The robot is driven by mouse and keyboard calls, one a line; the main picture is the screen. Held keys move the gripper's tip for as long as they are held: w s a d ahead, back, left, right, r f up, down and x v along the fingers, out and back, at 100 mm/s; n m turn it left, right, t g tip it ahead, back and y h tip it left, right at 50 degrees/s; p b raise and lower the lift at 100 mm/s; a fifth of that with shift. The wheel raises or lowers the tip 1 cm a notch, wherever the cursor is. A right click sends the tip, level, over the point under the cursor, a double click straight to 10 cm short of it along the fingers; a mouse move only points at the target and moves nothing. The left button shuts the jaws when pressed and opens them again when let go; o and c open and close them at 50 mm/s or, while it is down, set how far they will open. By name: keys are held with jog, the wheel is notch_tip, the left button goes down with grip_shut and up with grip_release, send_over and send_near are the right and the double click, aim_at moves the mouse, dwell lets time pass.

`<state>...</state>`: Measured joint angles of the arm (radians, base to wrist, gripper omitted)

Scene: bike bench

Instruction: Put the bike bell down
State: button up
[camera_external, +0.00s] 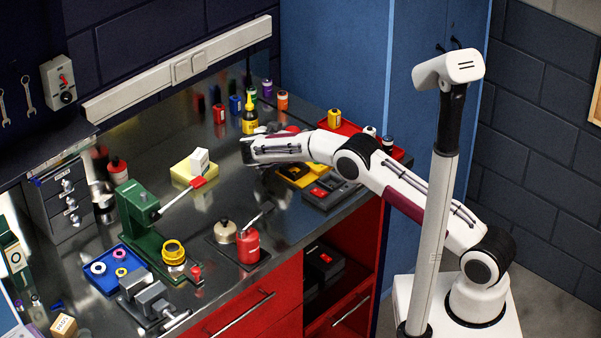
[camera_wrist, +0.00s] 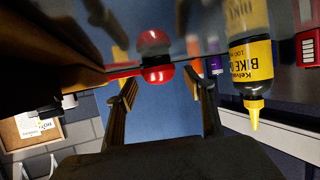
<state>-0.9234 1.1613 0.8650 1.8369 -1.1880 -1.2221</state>
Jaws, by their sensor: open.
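The bike bell appears to be the red dome (camera_wrist: 158,73) in the wrist view, which hangs upside down with the bench at the top. Its reflection shows in the steel bench top (camera_wrist: 185,15), so it seems to rest on it. My gripper (camera_wrist: 168,84) is open, its two fingers apart on either side of the dome in the picture; no contact shows. In the external view a bit of red (camera_external: 291,129) shows behind my wrist, perhaps the bell; my arm hides most of that spot and the fingers cannot be made out.
A yellow-labelled oil bottle (camera_external: 250,117) stands close behind my wrist; it also shows in the wrist view (camera_wrist: 252,65). A red tray (camera_external: 340,126) and dark cases (camera_external: 327,190) lie to the right. Bare bench shows in front of my wrist.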

jog(key=v, duration=1.1)
jog(key=shift+s+a, duration=0.1)
dwell(0.5)
